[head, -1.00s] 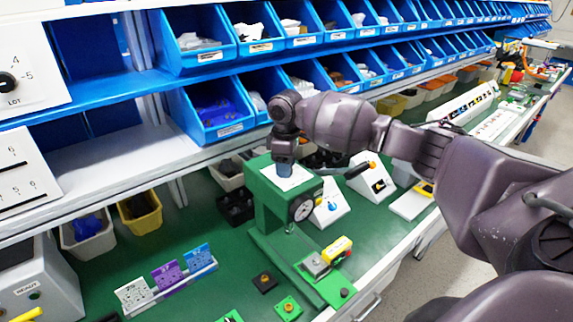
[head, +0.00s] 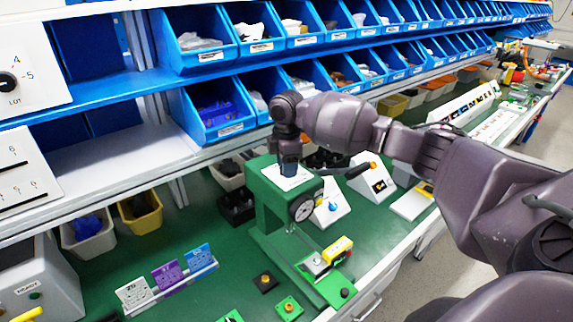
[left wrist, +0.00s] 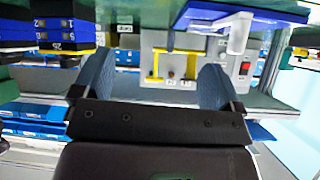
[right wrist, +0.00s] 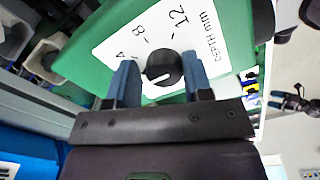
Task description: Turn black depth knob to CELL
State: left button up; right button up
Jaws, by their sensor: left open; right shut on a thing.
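The black depth knob (right wrist: 160,70) sits on a white label plate (right wrist: 130,40) on top of the green press (head: 270,210). The plate reads DEPTH mm with marks 4, 8 and 12; I see no CELL mark on it. The knob's white pointer line points to the lower left in the right wrist view. My right gripper (right wrist: 161,78) is shut on the knob, one finger on each side; in the head view the gripper (head: 289,168) comes down from above and hides the knob. My left gripper (left wrist: 155,62) is open and empty, seen only in its wrist view.
A rail of cards (head: 167,275) stands left of the press, white, purple and blue. A box with a yellow top (head: 338,250) sits on the press base. White sloped panels (head: 372,181) stand right of it. Blue bins (head: 215,108) line the shelf close behind my right arm.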

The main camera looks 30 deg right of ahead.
jog(key=shift+s+a+f, duration=0.25)
jog(key=shift+f, duration=0.05)
jog(key=o, duration=0.7)
jog(key=shift+c, duration=0.2)
pick_arm(q)
jog(key=shift+s+a, duration=0.1)
pick_arm(e)
jog(key=shift+o, duration=0.4)
jog(key=shift+s+r, duration=0.1)
jog(key=shift+r, duration=0.15)
jog(key=shift+r, duration=0.25)
pick_arm(q)
jog(key=shift+w+f+b, duration=0.2)
jog(key=shift+b, duration=0.3)
pick_arm(e)
jog(key=r, duration=0.9)
jog(key=shift+w, duration=0.2)
pick_arm(q)
jog(key=shift+w+r, duration=0.1)
pick_arm(e)
jog(key=shift+r, duration=0.7)
